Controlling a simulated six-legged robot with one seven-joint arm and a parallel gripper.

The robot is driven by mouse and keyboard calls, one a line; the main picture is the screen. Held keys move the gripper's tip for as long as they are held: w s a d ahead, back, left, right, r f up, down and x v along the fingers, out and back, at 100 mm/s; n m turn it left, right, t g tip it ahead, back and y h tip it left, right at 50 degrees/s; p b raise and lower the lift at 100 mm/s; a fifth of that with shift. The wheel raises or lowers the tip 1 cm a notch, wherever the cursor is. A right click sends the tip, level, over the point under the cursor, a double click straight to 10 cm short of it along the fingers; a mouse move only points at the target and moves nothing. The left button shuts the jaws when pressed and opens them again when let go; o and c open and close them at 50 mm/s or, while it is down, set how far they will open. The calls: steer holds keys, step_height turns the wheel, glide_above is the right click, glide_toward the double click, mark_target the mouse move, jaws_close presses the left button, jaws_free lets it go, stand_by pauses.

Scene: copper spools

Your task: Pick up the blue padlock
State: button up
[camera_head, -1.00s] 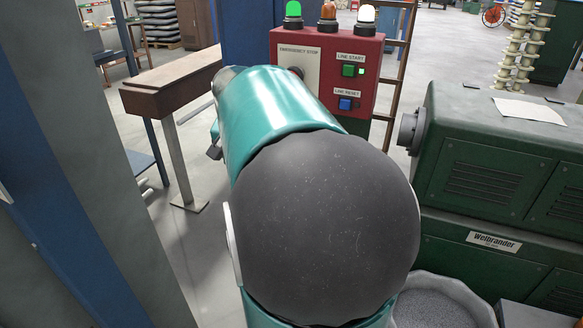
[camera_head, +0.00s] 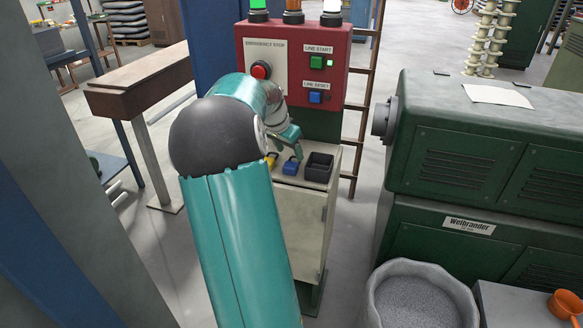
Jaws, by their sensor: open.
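The blue padlock (camera_head: 291,166) sits on top of a pale cabinet (camera_head: 303,210), in front of the red control panel. A yellow item (camera_head: 272,158), partly hidden by my arm, is just left of it. My gripper (camera_head: 296,150) is just above the blue padlock, with its fingers pointing down toward it. The fingers are small in the view, but they look apart, with nothing held between them. I cannot tell whether they touch the padlock.
A dark open bin (camera_head: 319,167) stands close to the right of the padlock. The red control panel (camera_head: 340,62) rises behind, with an emergency stop button (camera_head: 261,69). A green machine (camera_head: 470,150) stands to the right and a brown bench (camera_head: 140,82) to the left.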

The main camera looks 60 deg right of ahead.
mark_target(292, 162)
steer(key=shift+x, duration=2.8)
steer(key=shift+w+a, duration=0.15)
steer(key=c, duration=1)
steer(key=shift+r, duration=0.45)
step_height(292, 162, up, 2)
steer(key=shift+r, duration=0.2)
steer(key=w+a+r, duration=0.1)
steer(key=a+r, duration=0.2)
steer(key=a, duration=0.1)
steer(key=a+r, duration=0.3)
steer(key=a, duration=0.2)
steer(key=w+a+r, duration=0.1)
steer(key=a+r, duration=0.2)
steer(key=a, duration=0.1)
steer(key=shift+w+a+r, duration=0.3)
steer(key=shift+a+r, duration=0.05)
steer(key=shift+a, duration=0.05)
